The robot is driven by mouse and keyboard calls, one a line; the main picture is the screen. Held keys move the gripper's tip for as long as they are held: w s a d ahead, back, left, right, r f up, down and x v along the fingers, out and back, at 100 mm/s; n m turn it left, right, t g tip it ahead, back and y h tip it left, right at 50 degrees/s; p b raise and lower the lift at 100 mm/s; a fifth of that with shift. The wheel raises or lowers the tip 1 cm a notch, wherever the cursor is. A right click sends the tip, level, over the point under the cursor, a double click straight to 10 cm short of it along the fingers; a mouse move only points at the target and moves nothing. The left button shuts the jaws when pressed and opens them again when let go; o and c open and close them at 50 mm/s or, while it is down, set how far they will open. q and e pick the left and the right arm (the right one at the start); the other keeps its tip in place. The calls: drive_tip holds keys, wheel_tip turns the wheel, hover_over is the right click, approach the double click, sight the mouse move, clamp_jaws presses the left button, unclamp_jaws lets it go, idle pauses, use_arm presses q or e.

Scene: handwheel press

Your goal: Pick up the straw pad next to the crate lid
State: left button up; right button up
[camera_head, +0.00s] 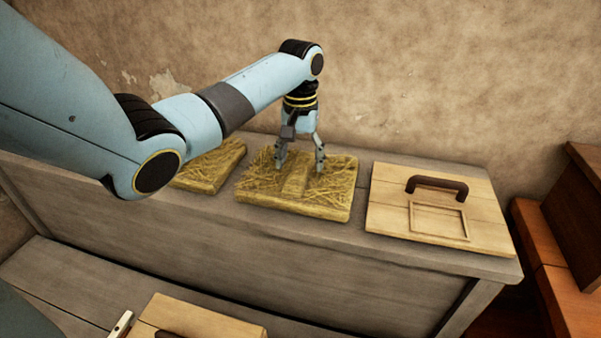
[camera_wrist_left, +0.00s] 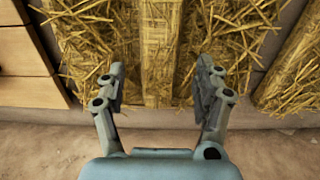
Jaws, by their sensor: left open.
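Two straw pads lie on the grey wooden bench top. The straw pad next to the crate lid (camera_head: 325,204) has a raised straw strip across its middle; it fills the middle of the left wrist view (camera_wrist_left: 158,45). The wooden crate lid (camera_head: 400,218) with a dark handle lies just right of this pad, and its edge shows at the left of the wrist view (camera_wrist_left: 25,60). My left gripper (camera_head: 301,168) points down over the pad, open, with its fingers on either side of the raised strip. Whether the fingertips touch the straw is unclear. My right gripper is not seen.
The other straw pad (camera_head: 212,170) lies left, partly hidden behind my left arm. A second wooden lid-like piece (camera_head: 200,320) with a dark handle sits lower, at the front. A reddish-brown wooden piece (camera_head: 565,290) stands at the right. The plaster wall (camera_head: 450,80) rises close behind the bench.

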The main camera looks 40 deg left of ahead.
use_arm(q)
drive_tip(key=shift+f, duration=0.9)
drive_tip(key=shift+c, duration=0.4)
clamp_jaws()
